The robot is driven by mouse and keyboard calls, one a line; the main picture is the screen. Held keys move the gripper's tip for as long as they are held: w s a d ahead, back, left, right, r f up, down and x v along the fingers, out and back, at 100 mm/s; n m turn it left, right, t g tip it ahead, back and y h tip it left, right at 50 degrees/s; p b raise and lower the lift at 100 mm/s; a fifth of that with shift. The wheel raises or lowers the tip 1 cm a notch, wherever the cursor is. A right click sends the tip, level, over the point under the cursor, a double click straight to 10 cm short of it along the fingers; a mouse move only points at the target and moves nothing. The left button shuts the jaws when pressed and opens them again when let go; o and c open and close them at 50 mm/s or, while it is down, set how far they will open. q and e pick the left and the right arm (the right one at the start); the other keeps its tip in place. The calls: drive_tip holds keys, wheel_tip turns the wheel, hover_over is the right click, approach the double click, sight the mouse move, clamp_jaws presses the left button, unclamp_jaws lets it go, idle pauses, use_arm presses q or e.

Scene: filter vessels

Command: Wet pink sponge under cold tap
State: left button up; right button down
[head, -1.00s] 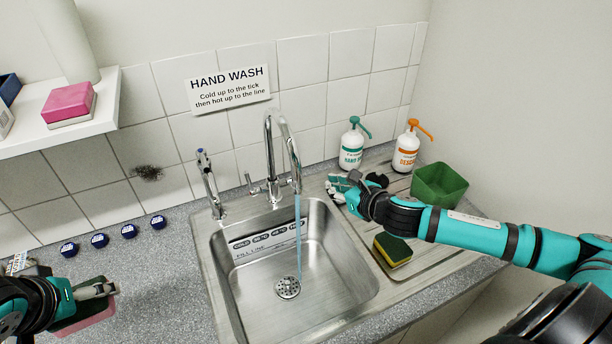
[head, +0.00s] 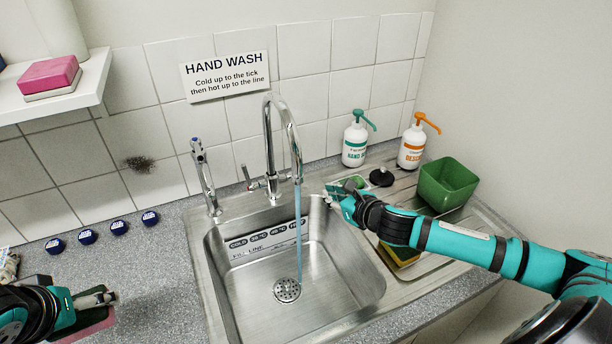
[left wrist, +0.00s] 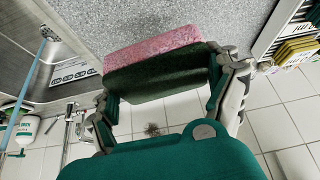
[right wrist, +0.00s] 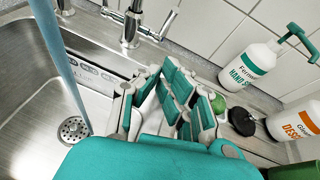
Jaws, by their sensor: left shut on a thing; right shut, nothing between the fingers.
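The pink sponge (left wrist: 150,48) with a dark green scouring side is held in my left gripper (left wrist: 168,75). In the head view the sponge (head: 95,327) is partly hidden at the lower left, over the counter and left of the sink. My left gripper (head: 108,298) is shut on it. The chrome tap (head: 268,140) stands behind the sink (head: 330,285). A bluish water stream (head: 299,235) runs from its spout towards the drain. My right gripper (head: 333,196) is shut and empty, just right of the stream and the tap.
A smaller tap (head: 204,178) stands left of the main one. A yellow-green sponge (head: 402,254), green tub (head: 447,186) and two pump bottles (head: 355,143) (head: 412,148) occupy the drainer side. Several blue caps (head: 119,228) lie on the left counter. A pink block (head: 50,78) sits on the shelf.

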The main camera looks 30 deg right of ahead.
use_arm(q)
drive_tip(key=shift+w+r+p, duration=0.1)
drive_tip(key=shift+r+p, duration=0.75)
drive_tip(key=shift+r, duration=0.1)
drive_tip(key=shift+r+p, duration=0.65)
drive_tip(key=shift+r, duration=0.15)
use_arm(e)
drive_tip(key=w+a+f, duration=0.1)
drive_tip(key=w, duration=1)
drive_tip(key=shift+a+f, duration=0.15)
drive_tip(key=shift+f, duration=0.05)
drive_tip(key=shift+w, duration=0.1)
use_arm(q)
drive_tip(key=shift+r+p, duration=0.35)
drive_tip(key=shift+p, duration=0.1)
drive_tip(key=shift+r, duration=0.1)
use_arm(e)
drive_tip(key=shift+w+r, duration=0.4)
drive_tip(key=shift+w, duration=0.25)
